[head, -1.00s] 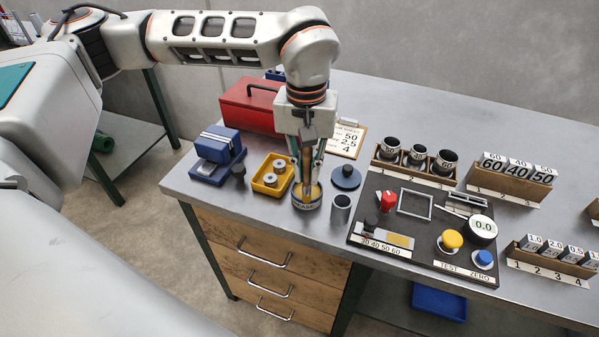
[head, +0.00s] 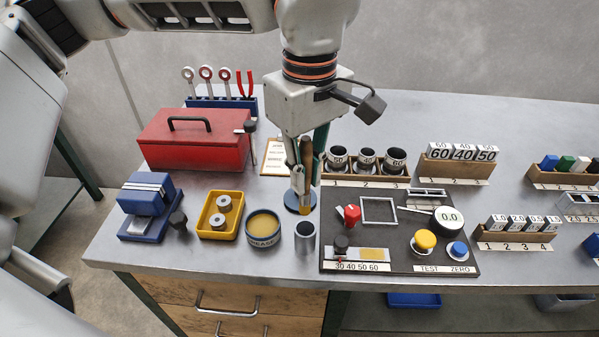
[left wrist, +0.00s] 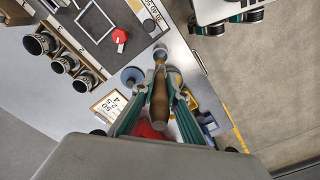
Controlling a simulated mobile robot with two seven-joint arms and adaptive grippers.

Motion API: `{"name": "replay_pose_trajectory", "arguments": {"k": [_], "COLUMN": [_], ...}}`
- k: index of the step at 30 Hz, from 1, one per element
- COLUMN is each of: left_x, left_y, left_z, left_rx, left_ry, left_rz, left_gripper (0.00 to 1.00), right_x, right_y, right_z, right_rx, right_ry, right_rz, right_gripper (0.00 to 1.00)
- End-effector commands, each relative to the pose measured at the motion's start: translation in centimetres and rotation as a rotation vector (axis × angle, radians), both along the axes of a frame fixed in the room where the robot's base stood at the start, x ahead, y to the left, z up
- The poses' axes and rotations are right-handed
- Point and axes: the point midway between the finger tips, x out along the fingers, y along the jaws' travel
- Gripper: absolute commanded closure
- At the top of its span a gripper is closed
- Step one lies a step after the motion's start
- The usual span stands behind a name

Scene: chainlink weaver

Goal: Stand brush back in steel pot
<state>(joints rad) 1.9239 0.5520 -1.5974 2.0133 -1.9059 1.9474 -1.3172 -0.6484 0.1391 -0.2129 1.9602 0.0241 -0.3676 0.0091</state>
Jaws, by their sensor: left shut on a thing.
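My left gripper (head: 303,190) points down and is shut on the brush (head: 308,158), which has a brown wooden handle and a yellowish lower end. The brush hangs roughly upright, and in the head view its lower end shows just above the steel pot. The steel pot (head: 305,240) is a small open grey cylinder standing on the bench. The grease tin (head: 263,228) stands just left of the pot, open with yellow grease inside. The brush handle also shows between the fingers in the left wrist view (left wrist: 159,100). My right gripper is not identifiable in these views.
A dark round blue disc (head: 293,207) lies behind the pot. The black test panel (head: 400,262) is close on the right. A yellow tray (head: 207,233) with metal rings and a blue block (head: 146,195) are on the left. A red toolbox (head: 190,150) stands behind.

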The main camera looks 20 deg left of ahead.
Motion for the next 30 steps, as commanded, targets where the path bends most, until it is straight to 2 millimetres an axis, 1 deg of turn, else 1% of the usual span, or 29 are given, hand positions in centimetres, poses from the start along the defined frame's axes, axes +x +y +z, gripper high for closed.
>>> {"name": "replay_pose_trajectory", "arguments": {"k": [5, 8, 19, 22, 30], "left_x": [-0.2, -0.3, -0.2, -0.2, -0.2], "left_y": [-0.2, -0.3, -0.3, -0.3, -0.2], "left_z": [0.1, -0.3, -3.5, -4.5, -6.8], "left_rx": [0.003, 0.003, 0.003, 0.003, 0.004], "left_ry": [0.001, 0.002, 0.005, 0.006, 0.006], "left_rz": [0.028, 0.032, 0.029, 0.03, 0.029], "left_gripper": [1.0, 1.0, 1.0, 1.0, 1.0], "right_x": [0.0, 0.0, -0.7, -0.5, 0.5], "right_y": [0.0, 0.0, -0.4, -0.6, -1.1], "right_z": [-0.1, -0.3, -3.2, -3.6, -3.8], "right_rx": [0.0, 0.0, -0.02, -0.027, -0.043], "right_ry": [-0.001, -0.001, 0.02, 0.017, -0.006], "right_rz": [0.0, 0.0, 0.004, 0.004, 0.003], "right_gripper": [0.6, 0.6, 0.6, 0.6, 0.6]}}
